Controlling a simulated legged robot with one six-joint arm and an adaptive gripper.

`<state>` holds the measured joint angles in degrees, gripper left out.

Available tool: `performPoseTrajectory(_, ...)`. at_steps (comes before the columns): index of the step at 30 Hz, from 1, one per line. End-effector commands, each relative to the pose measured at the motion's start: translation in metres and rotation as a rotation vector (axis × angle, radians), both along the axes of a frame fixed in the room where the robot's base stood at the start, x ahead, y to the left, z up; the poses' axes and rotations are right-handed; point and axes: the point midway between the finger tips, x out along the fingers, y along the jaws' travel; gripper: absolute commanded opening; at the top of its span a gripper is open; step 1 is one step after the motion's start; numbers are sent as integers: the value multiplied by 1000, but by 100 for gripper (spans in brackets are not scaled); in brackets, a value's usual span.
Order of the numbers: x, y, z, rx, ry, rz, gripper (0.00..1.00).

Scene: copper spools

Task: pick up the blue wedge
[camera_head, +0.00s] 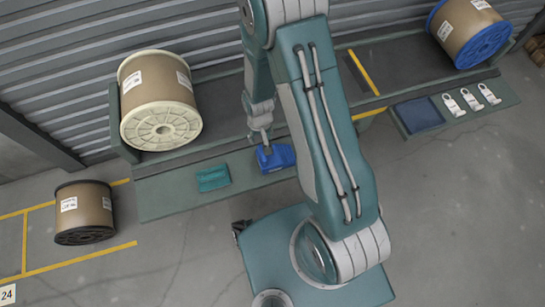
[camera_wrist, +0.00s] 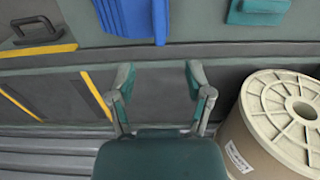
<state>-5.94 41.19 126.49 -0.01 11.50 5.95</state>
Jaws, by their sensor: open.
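The blue wedge (camera_head: 280,157) lies on the green shelf ledge in the head view, right beside the tip of my gripper (camera_head: 264,144). In the wrist view a ribbed part of the blue wedge (camera_wrist: 135,20) shows at the top edge, cut off by the frame. My gripper (camera_wrist: 159,72) is open there, with its two fingers apart and nothing between them. The wedge lies beyond the fingertips, a little to the left, with a gap in the picture. In the head view the gripper partly covers the wedge, and I cannot tell whether they touch.
A teal block (camera_head: 213,178) lies left of the wedge. A large cable spool (camera_head: 158,100) stands behind it; its flange (camera_wrist: 285,110) shows at right in the wrist view. A smaller spool (camera_head: 84,212) stands on the floor at left.

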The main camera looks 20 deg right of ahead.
Motion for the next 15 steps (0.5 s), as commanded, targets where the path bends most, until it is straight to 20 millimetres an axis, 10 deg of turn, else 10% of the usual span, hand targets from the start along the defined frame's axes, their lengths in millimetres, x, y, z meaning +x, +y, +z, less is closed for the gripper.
performPoseTrajectory(15, -4, 0, -63, -2, 17, 0, 66)
